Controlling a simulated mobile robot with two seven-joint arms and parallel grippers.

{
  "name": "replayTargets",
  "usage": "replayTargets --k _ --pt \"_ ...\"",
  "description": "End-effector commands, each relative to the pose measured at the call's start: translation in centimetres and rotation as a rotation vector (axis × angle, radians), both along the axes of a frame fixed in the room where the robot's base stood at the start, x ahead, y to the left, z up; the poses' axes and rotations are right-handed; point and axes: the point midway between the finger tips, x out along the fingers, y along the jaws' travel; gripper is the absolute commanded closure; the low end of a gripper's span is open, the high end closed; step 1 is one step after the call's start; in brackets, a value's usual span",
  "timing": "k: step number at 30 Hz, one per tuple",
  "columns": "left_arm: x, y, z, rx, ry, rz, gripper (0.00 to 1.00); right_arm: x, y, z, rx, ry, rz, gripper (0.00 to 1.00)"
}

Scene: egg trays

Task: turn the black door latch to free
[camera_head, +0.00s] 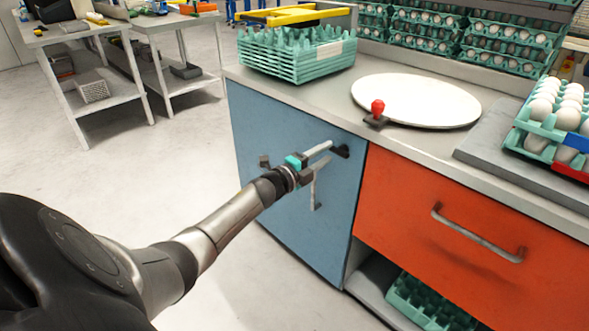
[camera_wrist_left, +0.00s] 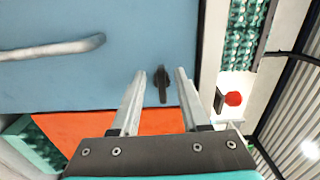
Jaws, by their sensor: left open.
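The black door latch (camera_head: 341,150) sits near the top right corner of the blue cabinet door (camera_head: 252,125). Its bar lies roughly level, along the door's top edge. My left gripper (camera_head: 327,147) is in front of the door with its fingers pointing at the latch. In the left wrist view the latch (camera_wrist_left: 162,87) shows between the two open fingers (camera_wrist_left: 160,74), one on each side. Contact with the latch cannot be told. The door looks shut. My right gripper is not in view.
A pale door handle (camera_head: 313,190) is just below my left gripper. The orange drawer (camera_head: 465,250) with its bar handle is to the right. On the counter above are a red knob (camera_head: 377,107), a round white plate (camera_head: 430,100) and stacked green egg trays (camera_head: 290,62).

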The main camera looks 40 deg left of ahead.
Motion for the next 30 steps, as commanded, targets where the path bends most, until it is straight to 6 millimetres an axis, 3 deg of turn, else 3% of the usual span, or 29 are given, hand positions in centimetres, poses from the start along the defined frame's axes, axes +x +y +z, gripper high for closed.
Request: replayTargets --k 21,30 --pt "-10.1 0.7 0.1 -0.002 0.002 -0.001 0.55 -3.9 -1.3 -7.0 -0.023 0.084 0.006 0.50" --pt "-12.8 1.0 0.1 -0.001 0.000 -0.001 0.55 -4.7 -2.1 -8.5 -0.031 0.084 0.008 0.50"
